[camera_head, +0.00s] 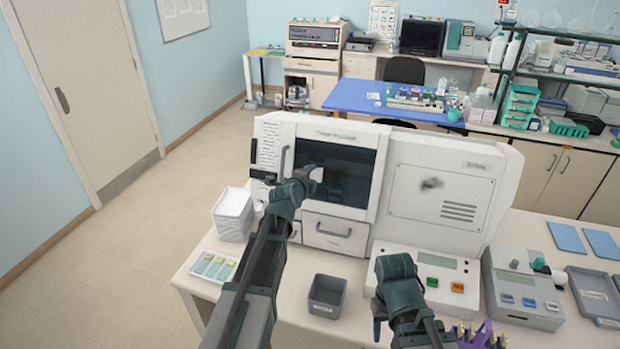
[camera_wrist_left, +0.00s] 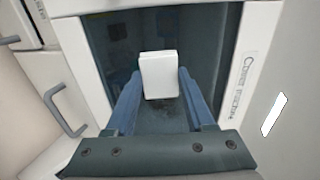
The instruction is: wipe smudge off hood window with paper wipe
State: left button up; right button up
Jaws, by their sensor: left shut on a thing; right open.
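The hood window (camera_head: 350,172) is a dark pane in the front of a white machine. It also fills the middle of the left wrist view (camera_wrist_left: 215,50). My left gripper (camera_head: 312,176) is in front of the window. In the left wrist view its blue fingers (camera_wrist_left: 158,90) are shut on a white folded paper wipe (camera_wrist_left: 159,72), with the dark pane behind it. I cannot tell whether the wipe touches the pane. A faint greyish mottled patch shows on the dark surface below the wipe. My right gripper (camera_head: 378,322) is low over the bench, partly hidden by its arm, open.
A grey bin (camera_head: 327,296) stands on the bench between my arms. A slide tray (camera_head: 213,266) and stacked white trays (camera_head: 233,214) lie at left. A white panel (camera_head: 440,193) with a dark grey mark stands right of the window. A drawer handle (camera_head: 334,232) juts out below the window.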

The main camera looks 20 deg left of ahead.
aim_at(349, 178)
pick_arm(q)
jog(key=shift+b+x, duration=0.35)
jog(key=shift+x, duration=0.65)
dwell(0.4)
jog(key=shift+s+d, duration=0.15)
jog(key=shift+d, duration=1.75)
jog(key=shift+d, duration=1.85)
jog(key=shift+d, duration=1.9)
